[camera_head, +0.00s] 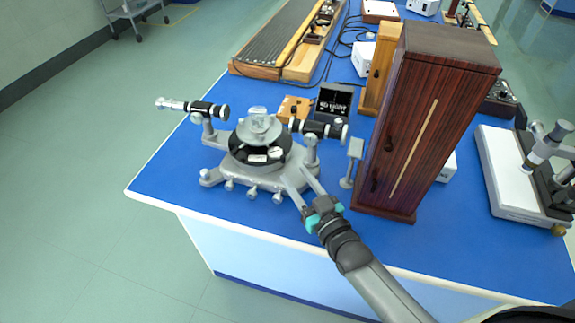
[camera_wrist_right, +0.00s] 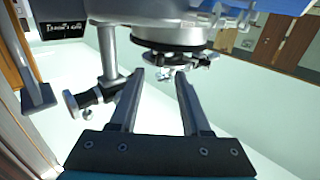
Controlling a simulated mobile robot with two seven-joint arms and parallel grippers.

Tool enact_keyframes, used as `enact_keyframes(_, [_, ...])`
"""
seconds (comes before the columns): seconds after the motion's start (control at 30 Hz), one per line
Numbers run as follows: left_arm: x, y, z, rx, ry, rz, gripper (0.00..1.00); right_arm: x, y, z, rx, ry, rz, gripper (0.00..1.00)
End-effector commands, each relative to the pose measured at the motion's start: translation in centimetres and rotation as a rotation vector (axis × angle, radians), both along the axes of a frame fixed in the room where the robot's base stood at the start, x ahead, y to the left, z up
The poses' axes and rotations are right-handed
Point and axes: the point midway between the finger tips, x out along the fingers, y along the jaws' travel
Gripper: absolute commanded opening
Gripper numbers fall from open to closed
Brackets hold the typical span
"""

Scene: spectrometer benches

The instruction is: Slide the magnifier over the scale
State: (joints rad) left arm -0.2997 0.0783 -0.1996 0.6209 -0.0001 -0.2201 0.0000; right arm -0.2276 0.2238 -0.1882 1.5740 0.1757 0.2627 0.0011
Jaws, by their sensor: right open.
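The spectrometer (camera_head: 258,160) stands near the left front corner of the blue bench, with a black round scale disc (camera_head: 245,157) and a small white plate (camera_head: 277,153) on its front. I cannot tell for certain which part is the magnifier. My right gripper (camera_head: 311,192) is at the spectrometer's front right side. In the right wrist view the gripper (camera_wrist_right: 160,74) is open, with small metal screws (camera_wrist_right: 172,72) under the round disc (camera_wrist_right: 168,38) showing beyond and between its fingertips. Nothing is held. My left gripper is out of view.
A tall dark wooden cabinet (camera_head: 425,120) stands right of my gripper, with a small grey stand (camera_head: 352,160) between. A black display box (camera_head: 333,102) and a wooden block (camera_head: 294,108) are behind the spectrometer. A white-based instrument (camera_head: 510,175) is far right.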

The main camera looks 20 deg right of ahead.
Motion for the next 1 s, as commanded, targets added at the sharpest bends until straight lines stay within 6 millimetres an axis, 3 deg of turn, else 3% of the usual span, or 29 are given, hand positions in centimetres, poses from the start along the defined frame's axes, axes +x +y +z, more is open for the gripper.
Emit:
enact_keyframes(0.1, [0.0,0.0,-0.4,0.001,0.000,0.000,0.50,2.0,0.4,0.0,0.000,-0.002,0.000,0.47])
enact_keyframes(0.33, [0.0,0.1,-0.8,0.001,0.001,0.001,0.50,4.4,0.9,-0.1,0.000,0.000,0.000,0.47])
enact_keyframes(0.77, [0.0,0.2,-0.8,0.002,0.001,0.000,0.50,5.1,1.0,0.0,0.000,0.001,0.000,0.47])
enact_keyframes(1.0, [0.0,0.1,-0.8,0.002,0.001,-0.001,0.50,5.1,1.0,0.0,0.000,0.001,0.000,0.20])
